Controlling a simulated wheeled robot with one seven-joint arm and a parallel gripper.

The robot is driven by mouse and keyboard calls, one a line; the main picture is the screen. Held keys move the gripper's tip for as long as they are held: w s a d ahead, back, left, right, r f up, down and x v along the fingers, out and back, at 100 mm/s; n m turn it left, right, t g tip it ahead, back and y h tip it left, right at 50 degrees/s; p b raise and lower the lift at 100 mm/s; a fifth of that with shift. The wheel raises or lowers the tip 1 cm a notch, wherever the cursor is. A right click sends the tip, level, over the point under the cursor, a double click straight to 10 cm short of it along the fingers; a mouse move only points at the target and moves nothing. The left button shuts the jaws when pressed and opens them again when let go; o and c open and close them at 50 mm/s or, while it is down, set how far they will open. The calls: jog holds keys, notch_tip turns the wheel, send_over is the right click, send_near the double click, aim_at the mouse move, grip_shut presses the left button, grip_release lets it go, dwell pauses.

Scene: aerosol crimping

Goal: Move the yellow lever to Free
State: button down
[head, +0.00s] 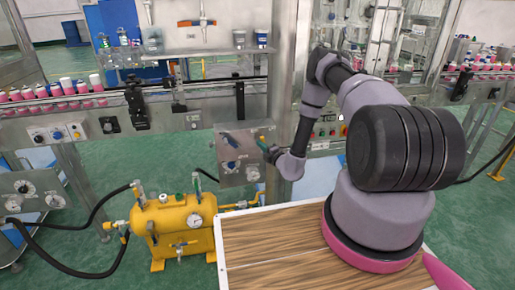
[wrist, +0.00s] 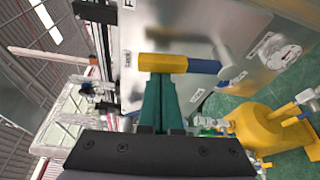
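The yellow lever (wrist: 163,63) has a blue section (wrist: 203,67) on its right and lies level across the wrist view, in front of a bare metal panel (wrist: 190,30). My gripper (wrist: 161,84) has two teal fingers side by side, which look shut together. Their tips end right at the lever's lower edge. I cannot tell whether they touch it, and the lever is not clamped between them. In the head view my gripper (head: 268,148) is at the right side of the grey control box (head: 238,170); the lever there is too small to make out clearly.
Small labels (wrist: 127,58) sit on the panel near the lever, too small to read surely. A yellow tank (head: 175,228) with a gauge and hoses stands below the box. A wooden-topped table (head: 265,240) is in front. A conveyor with pink cans (head: 60,103) runs behind.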

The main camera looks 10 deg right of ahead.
aim_at(266, 137)
jog(key=d+m+t, duration=0.1)
jog(key=d+m, duration=0.1)
jog(key=m, duration=0.1)
jog(key=d+m+t, duration=0.1)
jog(key=d+m, duration=0.2)
dwell(0.3)
jog(key=shift+d, duration=0.15)
dwell(0.4)
